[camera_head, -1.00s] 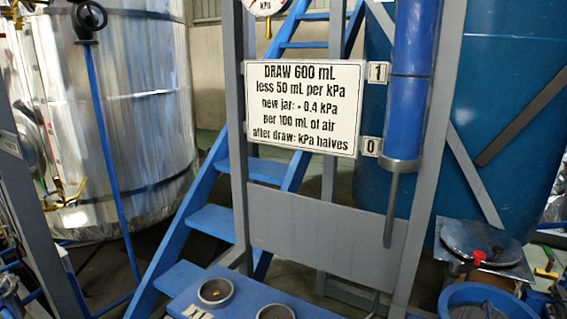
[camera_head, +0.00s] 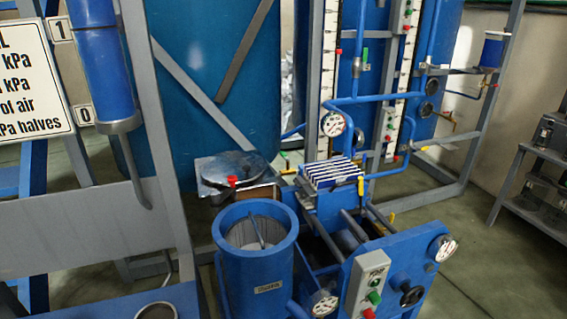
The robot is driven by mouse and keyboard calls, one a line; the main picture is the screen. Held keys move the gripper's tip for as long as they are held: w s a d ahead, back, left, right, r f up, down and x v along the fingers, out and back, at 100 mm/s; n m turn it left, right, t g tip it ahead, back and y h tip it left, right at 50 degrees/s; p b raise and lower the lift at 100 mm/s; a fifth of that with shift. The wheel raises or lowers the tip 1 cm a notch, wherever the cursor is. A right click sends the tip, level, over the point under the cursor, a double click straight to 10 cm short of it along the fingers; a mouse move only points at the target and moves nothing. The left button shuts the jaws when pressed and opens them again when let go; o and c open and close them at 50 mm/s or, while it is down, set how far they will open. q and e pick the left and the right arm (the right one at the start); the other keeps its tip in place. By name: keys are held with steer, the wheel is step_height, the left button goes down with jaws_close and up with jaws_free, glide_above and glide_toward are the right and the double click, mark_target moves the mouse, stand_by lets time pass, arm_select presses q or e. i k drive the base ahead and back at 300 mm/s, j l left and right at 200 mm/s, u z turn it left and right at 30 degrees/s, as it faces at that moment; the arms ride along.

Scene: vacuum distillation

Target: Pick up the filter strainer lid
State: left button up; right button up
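A dark round lid (camera_head: 234,167) with a red knob lies on a flat metal plate behind the blue vessel; it looks like the filter strainer lid. The blue cylindrical vessel (camera_head: 226,273) in front of it is open at the top, with a pale inside and a thin rod or handle standing in it. A small label on its front is too blurred to read. Neither of my grippers is in view.
A blue frame with a striped plate stack (camera_head: 331,173), gauges and a grey button box (camera_head: 368,284) stands right of the vessel. Grey uprights and a sign (camera_head: 33,82) are at left. Large blue tanks stand behind. Open floor (camera_head: 490,255) lies at right.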

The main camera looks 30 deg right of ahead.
mark_target(232, 164)
steer(key=z, duration=0.65)
steer(key=l, duration=0.25)
steer(key=i+l+u, duration=0.1)
steer(key=l+u, duration=0.3)
steer(key=l, duration=0.3)
steer(key=l+u, duration=0.35)
steer(key=l, duration=0.3)
